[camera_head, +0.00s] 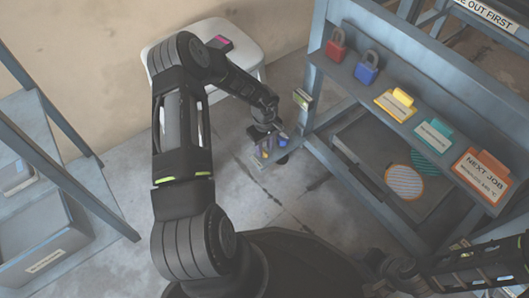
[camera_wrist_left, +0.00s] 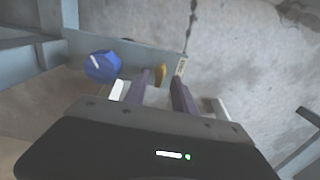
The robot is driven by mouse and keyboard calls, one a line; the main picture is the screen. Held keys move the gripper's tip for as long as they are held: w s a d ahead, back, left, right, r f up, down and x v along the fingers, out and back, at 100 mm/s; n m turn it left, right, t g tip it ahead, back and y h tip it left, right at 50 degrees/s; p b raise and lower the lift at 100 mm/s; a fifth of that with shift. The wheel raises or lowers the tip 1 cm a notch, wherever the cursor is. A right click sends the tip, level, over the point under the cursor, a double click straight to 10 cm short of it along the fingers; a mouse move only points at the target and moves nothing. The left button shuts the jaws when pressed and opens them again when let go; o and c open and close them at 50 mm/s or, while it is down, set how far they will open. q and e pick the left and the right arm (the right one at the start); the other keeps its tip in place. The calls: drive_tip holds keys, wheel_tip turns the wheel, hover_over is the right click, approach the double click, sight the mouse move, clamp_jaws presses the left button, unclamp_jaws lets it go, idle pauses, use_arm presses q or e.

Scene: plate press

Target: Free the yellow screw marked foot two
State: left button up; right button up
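My left gripper (camera_head: 268,146) reaches down to a small grey plate at floor level, beside the blue-grey rack's near leg. In the left wrist view its two dark fingers (camera_wrist_left: 162,92) stand apart with nothing between them. A yellow screw (camera_wrist_left: 160,75) stands just beyond the fingertips, within the gap's line; contact is not visible. A blue knob (camera_wrist_left: 102,66) with a white mark sits left of the fingers. A small pale tag (camera_wrist_left: 181,67) is on the plate's edge, too blurred to read. My right gripper is out of view.
The blue-grey rack (camera_head: 320,60) on the right bears red and blue padlocks (camera_head: 367,70) and colored signs (camera_head: 482,178). A white stool (camera_head: 240,38) stands behind my left arm. A shelf frame (camera_head: 60,130) is on the left. Concrete floor (camera_head: 240,200) is clear.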

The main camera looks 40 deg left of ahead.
use_arm(q)
drive_tip(key=shift+f, duration=0.85)
drive_tip(key=shift+c, duration=0.5)
clamp_jaws()
